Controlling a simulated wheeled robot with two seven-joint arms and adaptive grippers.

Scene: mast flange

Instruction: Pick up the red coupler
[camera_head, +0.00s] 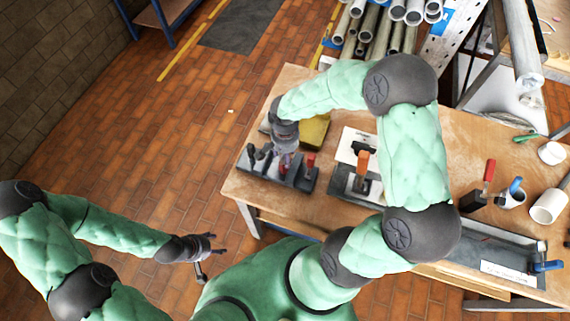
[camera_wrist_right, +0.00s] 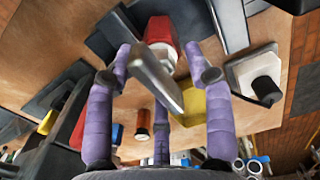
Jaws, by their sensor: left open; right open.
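In the head view a small red piece (camera_head: 310,161) stands upright in the dark grey rack (camera_head: 292,186) on the table's near left corner. In the right wrist view a red piece (camera_wrist_right: 160,31) with a pale metallic end lies between the fingertips' directions; I take it for the red coupler. A grey metal bar (camera_wrist_right: 157,82) crosses in front of it. My right gripper (camera_head: 287,163) is open over the rack, just left of the red piece; its purple fingers (camera_wrist_right: 158,62) are spread, and contact cannot be told. My left gripper (camera_head: 213,244) is open and empty over the floor.
A yellow block (camera_head: 315,132) sits close behind the right gripper. An orange-handled tool (camera_head: 362,165) stands on a dark base to the right. A red-handled tool (camera_head: 489,172), white cups and pipes lie farther right. The floor at left is clear.

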